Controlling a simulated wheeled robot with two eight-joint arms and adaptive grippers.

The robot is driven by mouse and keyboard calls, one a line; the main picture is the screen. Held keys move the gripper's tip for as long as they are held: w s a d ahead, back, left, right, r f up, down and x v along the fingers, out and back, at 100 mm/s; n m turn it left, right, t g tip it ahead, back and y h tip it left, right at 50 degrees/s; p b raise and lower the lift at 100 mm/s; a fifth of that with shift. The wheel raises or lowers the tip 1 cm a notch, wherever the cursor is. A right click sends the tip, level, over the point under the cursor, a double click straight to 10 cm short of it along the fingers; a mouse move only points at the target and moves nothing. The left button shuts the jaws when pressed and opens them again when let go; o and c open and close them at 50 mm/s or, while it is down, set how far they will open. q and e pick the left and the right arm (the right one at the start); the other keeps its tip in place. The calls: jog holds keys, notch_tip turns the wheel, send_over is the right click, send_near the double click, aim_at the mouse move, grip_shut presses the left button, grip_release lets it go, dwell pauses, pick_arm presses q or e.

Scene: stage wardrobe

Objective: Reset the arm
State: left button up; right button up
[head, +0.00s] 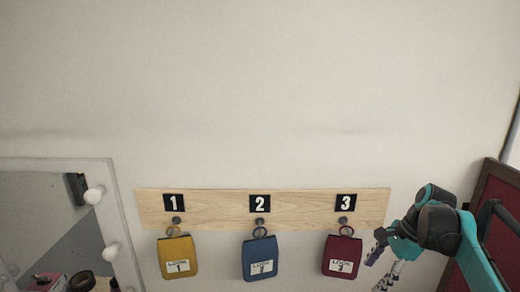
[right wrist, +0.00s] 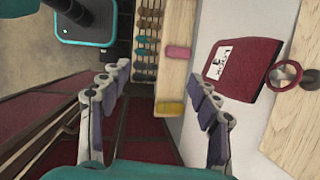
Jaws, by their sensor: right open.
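My right gripper (head: 379,264) is at the lower right in the head view, just right of the red pouch (head: 342,256) marked 3. In the right wrist view my right gripper (right wrist: 158,78) has its fingers spread, with nothing held between them. The red pouch (right wrist: 240,68) lies beyond the right finger there and appears apart from it. The pouch hangs by a ring on peg 3 of the wooden board (head: 300,221). My left gripper is not in view.
A yellow pouch (head: 177,258) hangs on peg 1 and a blue pouch (head: 260,258) on peg 2. A dark red panel (head: 497,196) is at right, close to my arm. The wall above the board is clear.

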jog(key=s+a+f+n+t+h+b, duration=0.1)
jog(key=s+a+f+n+b, duration=0.3)
jog(key=f+b, duration=0.6)
jog(key=s+a+f+n+t+h+b, duration=0.1)
jog(key=s+a+f+n+t+b, duration=0.2)
jog(key=f, duration=1.6)
jog(key=s+a+f+n+t+h+b, duration=0.1)
jog(key=s+a+f+n+b, duration=0.4)
jog(key=b, duration=1.4)
jog(key=s+f+n, duration=0.2)
jog(key=f+n, duration=0.1)
jog(key=f, duration=0.2)
jog(key=s+f+n, duration=0.2)
jog(key=f+n, duration=0.2)
jog(key=f, duration=0.1)
jog(key=shift+s+a+f+t+h, duration=0.2)
jog(key=shift+s+a+t+h, duration=0.1)
jog(key=shift+t+h, duration=0.1)
jog(key=shift+s+r, duration=0.25)
jog(key=shift+s, duration=0.25)
jog(key=shift+w, duration=0.15)
